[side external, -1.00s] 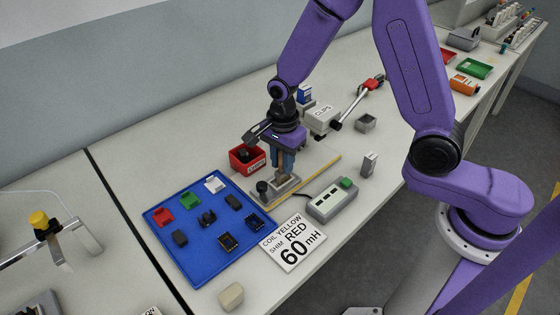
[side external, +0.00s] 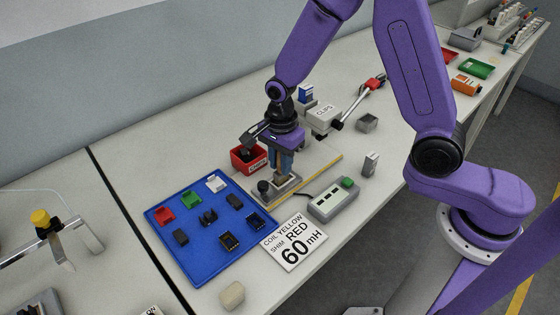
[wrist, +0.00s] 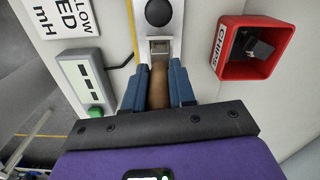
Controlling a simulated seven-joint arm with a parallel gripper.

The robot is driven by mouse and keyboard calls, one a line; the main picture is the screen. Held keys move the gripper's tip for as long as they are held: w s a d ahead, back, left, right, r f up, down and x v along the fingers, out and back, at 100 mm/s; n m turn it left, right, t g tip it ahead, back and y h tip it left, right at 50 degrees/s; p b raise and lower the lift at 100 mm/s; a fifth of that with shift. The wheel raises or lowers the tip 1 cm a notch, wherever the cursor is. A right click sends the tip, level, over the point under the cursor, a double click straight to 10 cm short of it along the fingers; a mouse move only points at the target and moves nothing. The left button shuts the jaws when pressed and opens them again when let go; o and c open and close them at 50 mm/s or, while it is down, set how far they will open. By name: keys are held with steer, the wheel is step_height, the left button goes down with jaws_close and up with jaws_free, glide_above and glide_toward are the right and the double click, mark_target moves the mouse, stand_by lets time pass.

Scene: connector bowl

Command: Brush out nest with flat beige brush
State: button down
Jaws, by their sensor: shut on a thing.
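My gripper (side external: 281,163) is shut on a brush (wrist: 159,84) with a tan, brownish handle, seen between the blue fingers in the wrist view. The brush points down at the nest (wrist: 160,46), a squarish recess in a grey metal fixture (side external: 285,188). The brush's lower end is at or just over the nest; its bristles are hidden, so I cannot tell whether they touch. A black round knob (side external: 263,187) stands on the fixture beside the nest.
A red chips bin (side external: 248,158) holding a dark part stands close behind the fixture. A blue tray (side external: 205,255) with several coloured connectors lies left. A grey meter box (side external: 334,201) and a printed card (side external: 294,242) lie in front. A white clips box (side external: 322,118) stands behind.

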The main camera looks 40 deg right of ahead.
steer(key=shift+d, duration=0.55)
steer(key=shift+a, duration=0.15)
steer(key=shift+a+f, duration=0.1)
steer(key=shift+a, duration=0.55)
steer(key=shift+d, duration=0.2)
steer(key=shift+d, duration=0.65)
steer(key=shift+r, duration=4.65)
